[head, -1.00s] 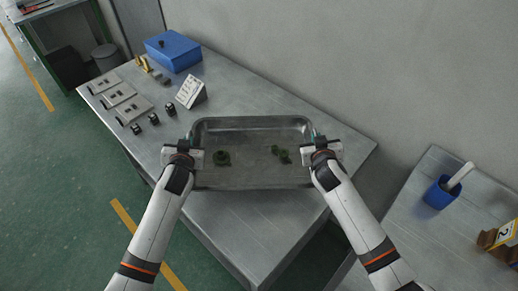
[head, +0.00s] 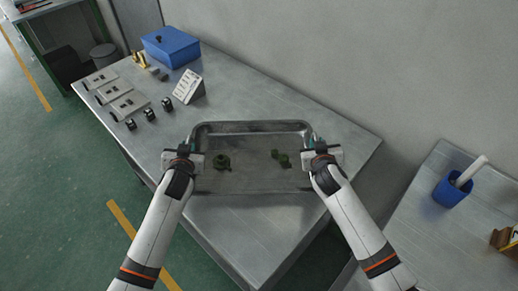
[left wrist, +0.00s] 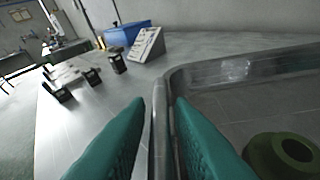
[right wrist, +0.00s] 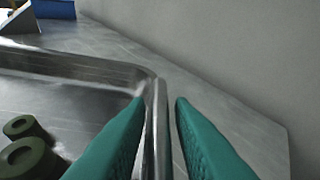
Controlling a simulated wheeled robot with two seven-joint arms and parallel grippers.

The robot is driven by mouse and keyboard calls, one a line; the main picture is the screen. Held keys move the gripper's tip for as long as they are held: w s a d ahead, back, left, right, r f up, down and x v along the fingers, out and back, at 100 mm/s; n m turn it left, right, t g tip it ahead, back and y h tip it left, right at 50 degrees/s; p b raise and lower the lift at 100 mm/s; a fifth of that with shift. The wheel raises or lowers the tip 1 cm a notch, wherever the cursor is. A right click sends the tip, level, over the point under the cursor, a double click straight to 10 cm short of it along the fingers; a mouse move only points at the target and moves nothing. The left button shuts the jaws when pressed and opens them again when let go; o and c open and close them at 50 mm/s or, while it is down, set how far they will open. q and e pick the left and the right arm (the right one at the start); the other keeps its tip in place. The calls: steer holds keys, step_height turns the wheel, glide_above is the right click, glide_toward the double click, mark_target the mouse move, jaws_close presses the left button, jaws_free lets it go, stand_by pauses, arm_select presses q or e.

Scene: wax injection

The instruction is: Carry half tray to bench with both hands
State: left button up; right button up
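The shallow metal tray (head: 255,187) is over the near part of the metal bench, looking level. It holds a dark green ring-like part (head: 221,162) on the left and smaller green parts (head: 283,159) on the right. My left gripper (head: 187,157) is shut on the tray's left rim (left wrist: 160,130), one green finger on each side of it. My right gripper (head: 318,158) is shut on the right rim (right wrist: 158,120) in the same way. Whether the tray's underside touches the bench is hidden.
The bench (head: 285,112) carries a blue box (head: 170,47), a tilted white card (head: 187,86), flat plates (head: 113,91) and small black items (head: 149,114) on its left. A second table (head: 425,225) at right holds a blue cup (head: 452,190). A wall stands behind the bench.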

arm_select(q)
steer(key=shift+o, duration=0.9)
steer(key=shift+r, duration=0.1)
arm_select(e)
steer(key=shift+o, duration=0.9)
steer(key=shift+r, duration=0.1)
arm_select(q)
steer(key=v, duration=1.2)
arm_select(e)
steer(key=shift+s, duration=0.1)
steer(key=v, duration=1.2)
